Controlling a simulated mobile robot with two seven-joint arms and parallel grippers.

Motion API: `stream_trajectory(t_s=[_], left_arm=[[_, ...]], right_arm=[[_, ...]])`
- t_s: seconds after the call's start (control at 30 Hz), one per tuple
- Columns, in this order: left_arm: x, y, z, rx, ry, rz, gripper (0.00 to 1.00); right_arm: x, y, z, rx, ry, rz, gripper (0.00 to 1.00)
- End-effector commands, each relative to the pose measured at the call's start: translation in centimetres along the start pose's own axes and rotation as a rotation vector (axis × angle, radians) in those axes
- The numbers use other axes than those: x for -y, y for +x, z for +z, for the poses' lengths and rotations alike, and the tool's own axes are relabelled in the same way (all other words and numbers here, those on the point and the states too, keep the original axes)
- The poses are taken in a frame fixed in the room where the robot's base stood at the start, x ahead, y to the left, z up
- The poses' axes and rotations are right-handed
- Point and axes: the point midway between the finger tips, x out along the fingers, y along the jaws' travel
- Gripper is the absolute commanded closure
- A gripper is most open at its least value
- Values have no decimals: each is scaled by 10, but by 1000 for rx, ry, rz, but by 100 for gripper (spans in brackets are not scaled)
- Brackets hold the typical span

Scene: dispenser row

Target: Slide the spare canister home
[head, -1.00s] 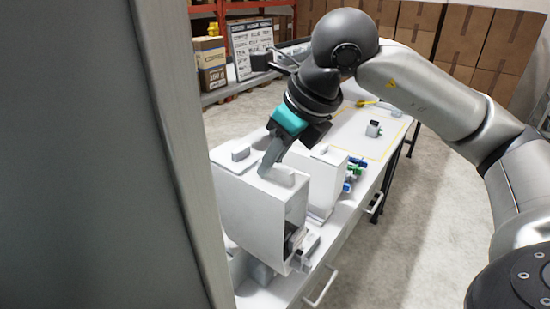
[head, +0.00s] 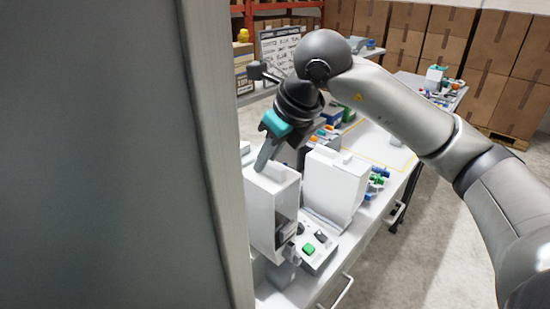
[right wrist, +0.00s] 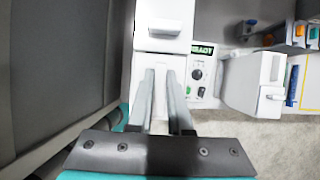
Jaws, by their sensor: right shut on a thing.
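A white box-shaped canister (head: 272,214) stands at the near end of the white bench in the head view. My right gripper (head: 264,164) reaches down to its top and is shut on it. In the right wrist view, the fingers (right wrist: 164,78) lie on both sides of a pale part on top of the canister (right wrist: 168,64). The canister looks upright. Its underside and whether it is fully seated cannot be told. A second white canister (head: 334,184) stands just to the right. My left gripper is not in view.
A tall grey panel (head: 100,150) blocks the left side. Blue and green fittings (head: 379,176) stick out beyond the second canister.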

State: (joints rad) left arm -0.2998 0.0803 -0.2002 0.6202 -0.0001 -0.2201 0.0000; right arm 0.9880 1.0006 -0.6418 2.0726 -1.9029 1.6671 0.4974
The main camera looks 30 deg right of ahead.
Motion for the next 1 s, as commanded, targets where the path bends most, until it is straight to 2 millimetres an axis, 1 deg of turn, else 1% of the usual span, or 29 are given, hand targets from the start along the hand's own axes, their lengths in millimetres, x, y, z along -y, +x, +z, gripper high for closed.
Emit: stream_trajectory(t_s=[0.03,0.17,0.57,0.9,1.0], left_arm=[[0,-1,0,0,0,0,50],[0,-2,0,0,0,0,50],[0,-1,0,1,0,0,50],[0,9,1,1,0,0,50],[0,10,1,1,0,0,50]], right_arm=[[0,0,4,5,-1,1,100],[0,3,8,5,-1,-1,100],[0,5,9,5,-1,-1,100],[0,23,13,5,-1,-1,100],[0,25,14,5,-1,-1,100]])
